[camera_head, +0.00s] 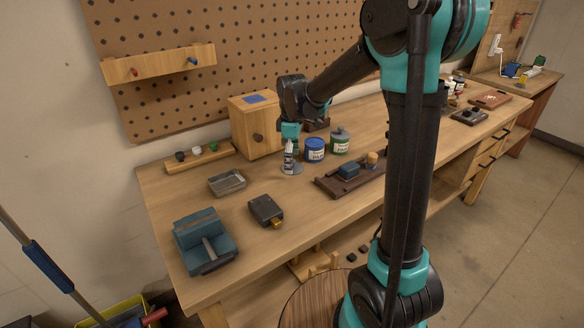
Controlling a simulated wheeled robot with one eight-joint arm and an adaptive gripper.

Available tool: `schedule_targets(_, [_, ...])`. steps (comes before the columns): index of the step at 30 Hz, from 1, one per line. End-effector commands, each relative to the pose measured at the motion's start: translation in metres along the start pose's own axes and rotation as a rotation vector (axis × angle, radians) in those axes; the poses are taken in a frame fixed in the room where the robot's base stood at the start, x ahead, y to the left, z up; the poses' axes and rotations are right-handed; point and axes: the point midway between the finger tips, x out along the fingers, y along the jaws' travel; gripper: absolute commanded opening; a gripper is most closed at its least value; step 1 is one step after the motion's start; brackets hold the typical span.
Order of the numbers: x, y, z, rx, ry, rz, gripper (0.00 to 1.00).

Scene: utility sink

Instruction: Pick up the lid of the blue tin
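The blue tin (315,150) stands upright on the workbench, with a blue top and a pale label. Its top looks covered, but the picture is too small to tell the lid from the rim. My gripper (290,166) points down just left of the blue tin, apart from it. Its fingertips are low, at a small grey round thing (296,170) on the bench. I cannot tell whether they touch it, or whether the fingers are open or shut.
A green tin (340,140) stands close right of the blue tin. A wooden box (253,133) is behind my gripper. A dark tray (335,188) with blocks lies in front. A metal tray (227,182), a dark device (266,211) and a blue-grey holder (204,240) are left.

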Motion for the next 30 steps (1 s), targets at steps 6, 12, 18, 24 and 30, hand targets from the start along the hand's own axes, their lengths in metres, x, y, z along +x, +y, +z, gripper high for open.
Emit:
schedule_targets(6, [0.0063,-0.0004,0.0001,0.0,0.0,0.0,0.88])
schedule_targets(12, [0.0061,-0.0003,0.0,0.0,0.0,0.0,0.76])
schedule_targets(18, [0.0059,-0.0003,0.0,0.0,0.0,0.0,0.51])
schedule_targets(24, [0.0061,-0.0003,0.0001,0.0,0.0,0.0,0.27])
schedule_targets(30, [0.0065,-0.0005,0.0002,0.0,0.0,0.0,0.21])
